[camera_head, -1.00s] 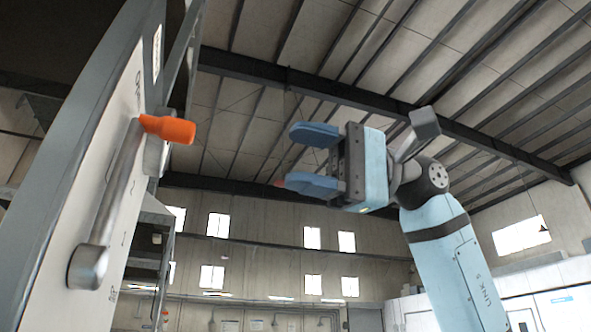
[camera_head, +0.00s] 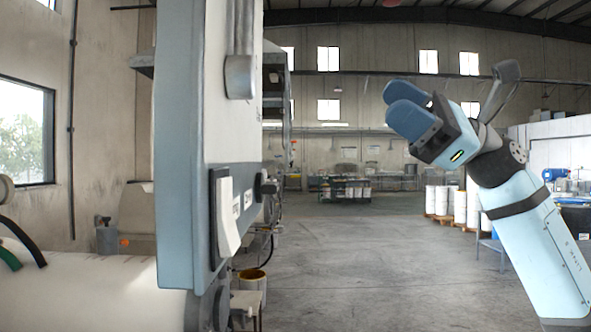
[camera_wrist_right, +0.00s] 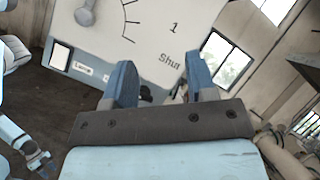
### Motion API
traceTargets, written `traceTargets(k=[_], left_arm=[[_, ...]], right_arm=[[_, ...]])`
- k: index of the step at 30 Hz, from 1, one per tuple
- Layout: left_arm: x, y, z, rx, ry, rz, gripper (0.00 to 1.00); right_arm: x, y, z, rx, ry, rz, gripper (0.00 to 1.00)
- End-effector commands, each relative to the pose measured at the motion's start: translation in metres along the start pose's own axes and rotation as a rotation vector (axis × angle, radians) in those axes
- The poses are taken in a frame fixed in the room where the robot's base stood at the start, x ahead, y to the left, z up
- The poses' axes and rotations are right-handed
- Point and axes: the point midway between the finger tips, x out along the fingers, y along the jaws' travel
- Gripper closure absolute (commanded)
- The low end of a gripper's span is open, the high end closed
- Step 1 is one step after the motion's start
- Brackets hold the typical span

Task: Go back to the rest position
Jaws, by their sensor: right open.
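My right gripper (camera_head: 394,105) is raised at the right of the head view, its blue fingers pointing up and left. It is open and empty, with clear space between it and the panel in that view. In the right wrist view its two fingers (camera_wrist_right: 160,75) stand apart before the white panel face, which is marked "1" and "Shut". The grey-blue panel box (camera_head: 180,150) stands left of centre in the head view, with the lever's lower end (camera_head: 240,77) on its face. What looks like my left gripper (camera_wrist_right: 40,162) is small at the wrist view's lower left; its jaw state is unclear.
A white rocker-like part (camera_head: 228,217) and a dark knob (camera_head: 265,187) sit low on the panel box. A large white drum (camera_head: 80,285) lies at lower left. White barrels (camera_head: 460,207) stand on pallets at the back right. The middle floor (camera_head: 370,265) is open.

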Motion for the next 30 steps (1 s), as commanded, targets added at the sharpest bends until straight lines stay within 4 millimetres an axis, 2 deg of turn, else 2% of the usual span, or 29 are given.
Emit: traceTargets(k=[1,8,14,17,20,23,26,29,30], left_arm=[[-0.003,0.000,-0.005,0.000,0.001,-0.001,0.57],[-0.011,-0.001,-0.015,0.001,0.000,-0.003,0.57],[-0.017,-0.001,-0.023,0.003,0.000,-0.004,0.57],[-0.019,-0.001,-0.027,0.003,0.000,-0.005,0.57],[-0.022,-0.001,-0.031,0.004,0.000,-0.005,0.57],[-0.025,-0.001,-0.035,0.004,0.000,-0.005,0.57],[-0.029,-0.001,-0.040,0.005,0.001,-0.006,0.57],[-0.032,-0.001,-0.044,0.005,0.002,-0.006,0.57],[-0.033,-0.001,-0.046,0.005,0.002,-0.006,0.57]], right_arm=[[-0.013,0.001,-0.024,0.127,-0.035,-0.056,0.48],[-0.078,0.020,-0.121,0.674,-0.212,-0.326,0.48],[-0.144,0.062,-0.205,1.133,-0.390,-0.592,0.48],[-0.178,0.095,-0.245,1.349,-0.491,-0.735,0.48],[-0.212,0.136,-0.281,1.554,-0.603,-0.889,0.48],[-0.245,0.184,-0.314,1.746,-0.728,-1.051,0.48],[-0.276,0.241,-0.341,1.920,-0.867,-1.224,0.48],[-0.304,0.306,-0.360,2.069,-1.023,-1.409,0.48],[-0.314,0.333,-0.366,2.121,-1.090,-1.486,0.48]])
